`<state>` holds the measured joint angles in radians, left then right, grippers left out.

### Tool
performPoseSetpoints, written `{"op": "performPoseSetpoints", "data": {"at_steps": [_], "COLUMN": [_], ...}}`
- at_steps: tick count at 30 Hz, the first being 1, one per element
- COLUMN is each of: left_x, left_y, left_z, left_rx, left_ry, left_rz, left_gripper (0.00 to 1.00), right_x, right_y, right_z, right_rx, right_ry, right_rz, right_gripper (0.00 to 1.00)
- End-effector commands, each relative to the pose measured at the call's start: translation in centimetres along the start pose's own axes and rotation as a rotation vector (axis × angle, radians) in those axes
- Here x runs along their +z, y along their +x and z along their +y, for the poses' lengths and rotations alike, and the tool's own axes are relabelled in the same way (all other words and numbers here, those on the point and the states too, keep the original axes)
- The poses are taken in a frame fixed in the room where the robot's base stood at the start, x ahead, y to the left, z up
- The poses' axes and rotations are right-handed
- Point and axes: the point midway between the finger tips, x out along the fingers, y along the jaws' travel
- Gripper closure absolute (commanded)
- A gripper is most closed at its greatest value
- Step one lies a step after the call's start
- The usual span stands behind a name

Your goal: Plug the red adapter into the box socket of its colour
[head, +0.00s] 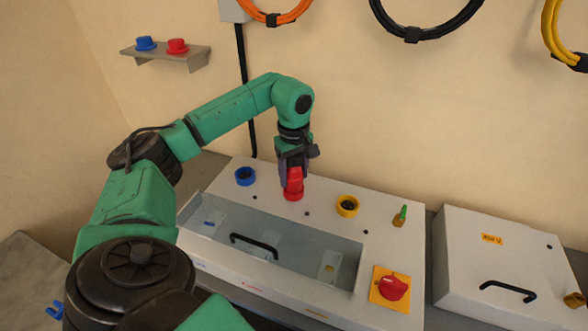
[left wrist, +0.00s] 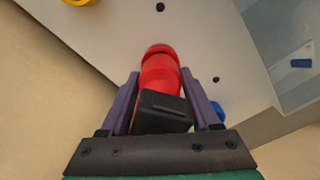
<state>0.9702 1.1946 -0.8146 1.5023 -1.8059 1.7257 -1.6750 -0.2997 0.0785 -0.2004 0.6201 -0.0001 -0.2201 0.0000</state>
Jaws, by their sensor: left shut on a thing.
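My left gripper (head: 291,163) is shut on the red adapter (head: 294,178) and points down at the back of the white box (head: 322,211). The red box socket (head: 292,195) is directly under the adapter, and the two look in contact. I cannot tell how deep the adapter sits. In the left wrist view, the adapter (left wrist: 159,74), with a black block (left wrist: 165,108) at its near end, lies between the two purple fingers (left wrist: 160,80). The red socket rim (left wrist: 159,49) shows at its far end. My right gripper is out of view.
A blue socket (head: 245,176) is left of the red one and a yellow socket (head: 347,206) is right. The box has an open recess in front, a red knob (head: 393,288) and a green-topped part (head: 400,216). A white lid (head: 505,262) lies right; a shelf (head: 168,56) holds blue and red caps.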

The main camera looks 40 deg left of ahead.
Motion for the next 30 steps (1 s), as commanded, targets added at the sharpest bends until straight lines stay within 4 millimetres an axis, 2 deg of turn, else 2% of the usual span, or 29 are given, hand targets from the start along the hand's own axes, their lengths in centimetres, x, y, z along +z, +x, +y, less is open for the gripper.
{"op": "performPoseSetpoints", "data": {"at_steps": [21,29,30], "left_x": [0.0,0.0,0.0], "left_y": [1.9,2.0,2.0], "left_z": [-0.1,-0.1,-0.1], "left_rx": [-0.001,-0.003,-0.003], "left_ry": [0.0,0.0,0.0], "left_rz": [0.0,0.0,0.0], "left_gripper": [1.0,1.0,0.26], "right_x": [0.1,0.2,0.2], "right_y": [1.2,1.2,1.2], "right_z": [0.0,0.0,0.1], "right_rx": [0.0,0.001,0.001], "right_ry": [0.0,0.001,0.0], "right_rz": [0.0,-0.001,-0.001], "right_gripper": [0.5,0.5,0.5]}}
